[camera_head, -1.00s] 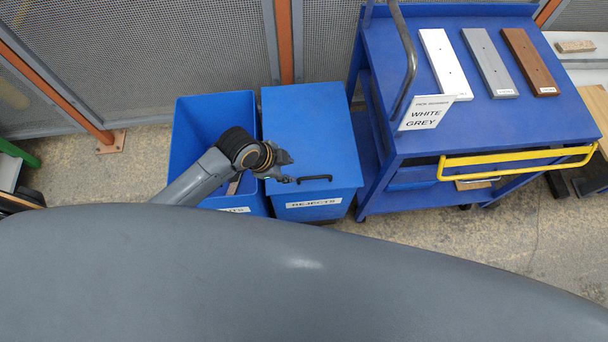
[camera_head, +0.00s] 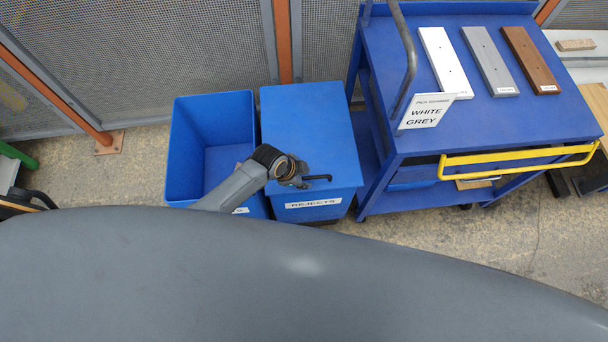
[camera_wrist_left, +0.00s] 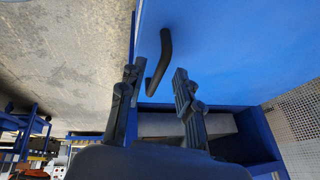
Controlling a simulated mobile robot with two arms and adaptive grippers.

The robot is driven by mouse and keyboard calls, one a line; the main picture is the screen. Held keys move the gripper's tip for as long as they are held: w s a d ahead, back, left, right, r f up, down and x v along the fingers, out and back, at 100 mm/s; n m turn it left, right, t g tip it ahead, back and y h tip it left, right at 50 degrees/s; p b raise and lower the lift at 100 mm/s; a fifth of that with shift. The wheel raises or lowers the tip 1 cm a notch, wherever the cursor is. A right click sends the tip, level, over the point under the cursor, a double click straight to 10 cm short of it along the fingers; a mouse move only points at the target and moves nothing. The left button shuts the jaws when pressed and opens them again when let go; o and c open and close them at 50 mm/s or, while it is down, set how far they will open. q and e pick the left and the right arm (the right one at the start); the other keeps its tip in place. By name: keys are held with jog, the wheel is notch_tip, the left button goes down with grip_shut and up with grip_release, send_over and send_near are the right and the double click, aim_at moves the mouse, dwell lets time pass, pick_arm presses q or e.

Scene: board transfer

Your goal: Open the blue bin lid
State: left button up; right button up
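The blue bin labelled REJECTS (camera_head: 313,204) stands with its flat blue lid (camera_head: 310,120) closed. A dark bar handle (camera_head: 318,178) sits near the lid's front edge. My left gripper (camera_head: 302,183) is over the front left of the lid, at the handle's left end, and partly hides it. In the left wrist view my left gripper (camera_wrist_left: 156,76) is open. The handle (camera_wrist_left: 165,48) shows in the gap between its two fingers, with no clear contact on either finger. The lid (camera_wrist_left: 235,50) fills the upper right there. My right gripper is not in view.
An open blue bin (camera_head: 186,150) stands directly left, under my left arm. A blue cart (camera_head: 480,120) with white, grey and brown boards, a sign and a yellow handle (camera_head: 520,160) stands close on the right. A mesh fence (camera_head: 150,50) is behind.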

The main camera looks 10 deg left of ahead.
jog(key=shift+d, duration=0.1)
pick_arm(q)
grip_shut()
jog(key=w+a+r+g+p, duration=0.1)
jog(key=w+r+p, duration=0.1)
jog(key=r, duration=0.5)
jog(key=w+a+r+g+h+p, duration=0.1)
jog(key=w+r+g+p, duration=0.1)
jog(key=w+r, duration=0.3)
jog(key=w+a+r+n+g+p, duration=0.1)
jog(key=w+r, duration=0.3)
jog(key=r, duration=0.6)
jog(key=shift+a+r+g+h+p, duration=0.25)
jog(key=shift+a+g+h+p, duration=0.15)
jog(key=shift+g+p, duration=0.1)
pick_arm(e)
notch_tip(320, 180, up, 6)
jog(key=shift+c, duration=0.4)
